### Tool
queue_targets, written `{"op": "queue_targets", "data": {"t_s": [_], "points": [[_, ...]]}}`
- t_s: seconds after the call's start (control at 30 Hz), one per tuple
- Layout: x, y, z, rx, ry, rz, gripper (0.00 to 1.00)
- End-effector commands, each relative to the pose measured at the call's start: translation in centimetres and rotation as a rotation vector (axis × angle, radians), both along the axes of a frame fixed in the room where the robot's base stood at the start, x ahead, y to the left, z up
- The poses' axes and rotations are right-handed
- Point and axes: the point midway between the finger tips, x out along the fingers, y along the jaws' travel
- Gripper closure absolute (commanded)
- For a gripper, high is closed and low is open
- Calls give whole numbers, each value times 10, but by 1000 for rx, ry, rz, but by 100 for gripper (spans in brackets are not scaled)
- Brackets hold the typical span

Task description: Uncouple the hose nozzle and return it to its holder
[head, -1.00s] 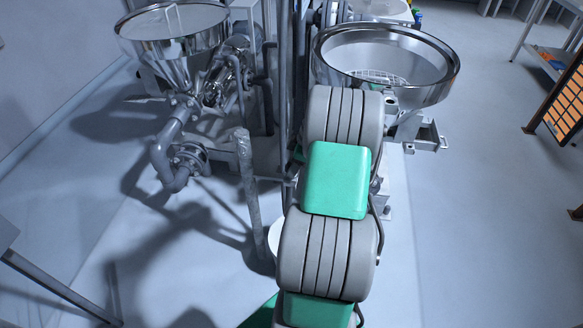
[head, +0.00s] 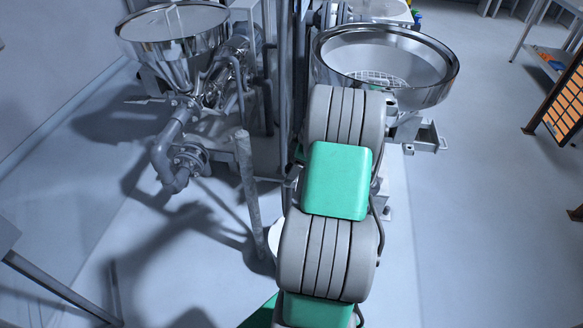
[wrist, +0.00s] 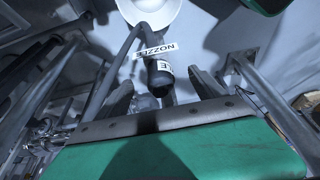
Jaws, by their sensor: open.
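In the wrist view, a dark cylindrical nozzle (wrist: 158,76) with a white label hangs between and beyond the fingers of my gripper (wrist: 161,92). The fingers stand apart, one on each side, and I see no contact with the nozzle. A white tag reading "NOZZLE" (wrist: 154,50) is just above it, below a white round part (wrist: 150,12). Whether the nozzle sits in a coupling or in its holder I cannot tell. In the head view my own arm hides the gripper and the nozzle.
In the head view, a steel hopper (head: 385,62) stands behind my arm, and a funnel-shaped hopper (head: 170,45) with grey piping (head: 168,150) stands at left. An upright post (head: 248,195) is left of my arm. Floor at right (head: 480,230) is clear.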

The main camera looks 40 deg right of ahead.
Motion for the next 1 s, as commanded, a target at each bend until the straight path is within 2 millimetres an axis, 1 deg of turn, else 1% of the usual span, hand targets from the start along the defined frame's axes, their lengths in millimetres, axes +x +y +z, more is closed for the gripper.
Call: {"op": "queue_targets", "data": {"t_s": [0.03, 0.8, 1.0], "points": [[-1, -1, 5, 0, 0, 0, 21], [-13, -10, 47, -1, -1, 0, 21], [-14, -11, 47, -1, -1, 0, 21]]}}
